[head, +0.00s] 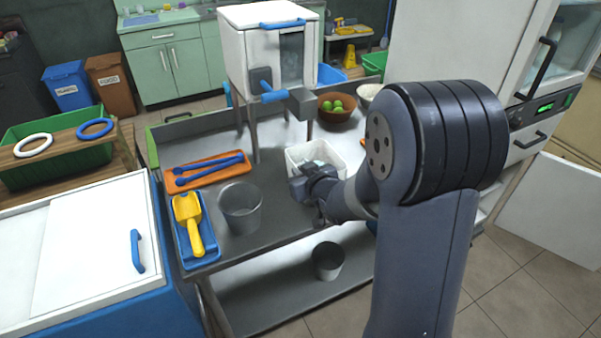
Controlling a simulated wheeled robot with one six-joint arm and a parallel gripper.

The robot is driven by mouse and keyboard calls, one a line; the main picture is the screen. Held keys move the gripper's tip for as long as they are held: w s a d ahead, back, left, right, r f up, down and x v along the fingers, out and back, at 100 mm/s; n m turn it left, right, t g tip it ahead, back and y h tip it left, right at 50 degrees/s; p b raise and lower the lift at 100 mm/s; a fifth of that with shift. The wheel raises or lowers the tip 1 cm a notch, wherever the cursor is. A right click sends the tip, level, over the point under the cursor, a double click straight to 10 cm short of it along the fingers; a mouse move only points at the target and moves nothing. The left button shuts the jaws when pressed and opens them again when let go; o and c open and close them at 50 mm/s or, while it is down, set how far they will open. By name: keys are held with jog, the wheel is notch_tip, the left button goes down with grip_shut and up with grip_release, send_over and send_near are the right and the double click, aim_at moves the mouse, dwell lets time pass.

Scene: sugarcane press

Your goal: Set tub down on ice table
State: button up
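A white square tub (298,167) with pale, clear pieces in it is in the middle of the head view. It is at the right part of the grey metal table (278,212). My gripper (305,186) is at the tub's near side, and my arm comes in from the right. The fingers are small and dark, and I cannot tell whether they are closed on the tub's rim. I also cannot tell whether the tub's base touches the table. My arm hides the table's right end.
A metal bucket (240,208), a blue tray with a yellow scoop (188,222) and an orange tray (208,171) stand left on the table. The white press machine (268,50) stands behind. A bowl of limes (337,107) is behind the tub. A white-lidded chest (95,240) is left.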

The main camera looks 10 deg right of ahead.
jog(key=o, duration=0.4)
jog(key=shift+r, duration=0.15)
jog(key=shift+r, duration=0.2)
jog(key=p+v, duration=0.1)
jog(key=v, duration=1.1)
jog(key=shift+f, duration=0.1)
